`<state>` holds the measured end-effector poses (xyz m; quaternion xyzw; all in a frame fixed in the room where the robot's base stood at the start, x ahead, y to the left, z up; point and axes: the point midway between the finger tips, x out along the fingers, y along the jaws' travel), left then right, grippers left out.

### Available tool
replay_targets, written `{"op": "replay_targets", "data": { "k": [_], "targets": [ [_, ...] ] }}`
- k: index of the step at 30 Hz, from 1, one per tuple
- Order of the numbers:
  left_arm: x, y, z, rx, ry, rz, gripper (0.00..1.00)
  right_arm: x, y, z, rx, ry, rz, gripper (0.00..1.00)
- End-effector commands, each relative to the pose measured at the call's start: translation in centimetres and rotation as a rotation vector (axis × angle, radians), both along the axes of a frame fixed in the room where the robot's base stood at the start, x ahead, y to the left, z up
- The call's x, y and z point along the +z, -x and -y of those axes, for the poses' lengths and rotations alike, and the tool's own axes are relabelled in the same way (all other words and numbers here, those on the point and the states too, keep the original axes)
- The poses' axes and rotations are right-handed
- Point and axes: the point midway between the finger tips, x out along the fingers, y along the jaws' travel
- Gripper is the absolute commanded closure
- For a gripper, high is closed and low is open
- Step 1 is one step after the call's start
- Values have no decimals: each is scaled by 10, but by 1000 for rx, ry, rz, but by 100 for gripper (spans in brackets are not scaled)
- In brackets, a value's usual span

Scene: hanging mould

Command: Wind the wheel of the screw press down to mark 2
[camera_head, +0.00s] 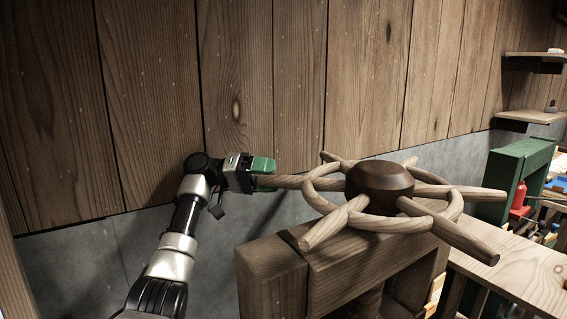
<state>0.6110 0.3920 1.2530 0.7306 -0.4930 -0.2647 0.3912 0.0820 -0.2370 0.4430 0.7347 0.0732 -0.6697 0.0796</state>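The wooden wheel (421,222) of the screw press lies flat on top, with a dark round hub (380,179), a ring and several long spokes. The press frame (338,274) of thick wooden beams stands below it. My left gripper (264,175), with green fingers, is at the outer end of the wheel's left spoke (293,182). One finger shows above the spoke end and part of the other below it. Whether they press on it is not clear. My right gripper is not in view. The screw is largely hidden, and no marks or mark numbers can be made out.
A plank wall (265,80) with a grey lower band (80,265) runs close behind the wheel and my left arm. At the right are a wooden bench (510,265), a green frame (500,175), a red bottle (519,195) and wall shelves (533,57).

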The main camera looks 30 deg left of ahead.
Motion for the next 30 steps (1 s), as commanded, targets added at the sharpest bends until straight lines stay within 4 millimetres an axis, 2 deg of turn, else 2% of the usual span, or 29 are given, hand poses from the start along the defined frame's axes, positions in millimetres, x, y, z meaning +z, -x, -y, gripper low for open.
{"op": "replay_targets", "data": {
  "k": [5, 6, 8, 9, 14, 19, 24, 30],
  "targets": [
    [33, 1, -2, 2, 5, 21, 41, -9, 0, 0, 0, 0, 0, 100],
    [43, 2, -2, 2, 7, 25, 37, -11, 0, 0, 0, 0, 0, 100],
    [49, 1, 12, -1, 6, 25, 29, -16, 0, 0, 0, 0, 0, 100],
    [54, 1, 21, -3, 7, 27, 41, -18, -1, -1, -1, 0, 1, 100],
    [74, 0, 56, -2, 5, 20, 41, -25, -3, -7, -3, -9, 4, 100],
    [92, -2, 88, -1, 4, 14, 41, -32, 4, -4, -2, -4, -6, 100],
    [104, -3, 108, 1, 4, 11, 41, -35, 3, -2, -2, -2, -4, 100],
    [109, -3, 115, 2, 4, 9, 41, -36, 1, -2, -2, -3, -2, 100]
  ]
}}
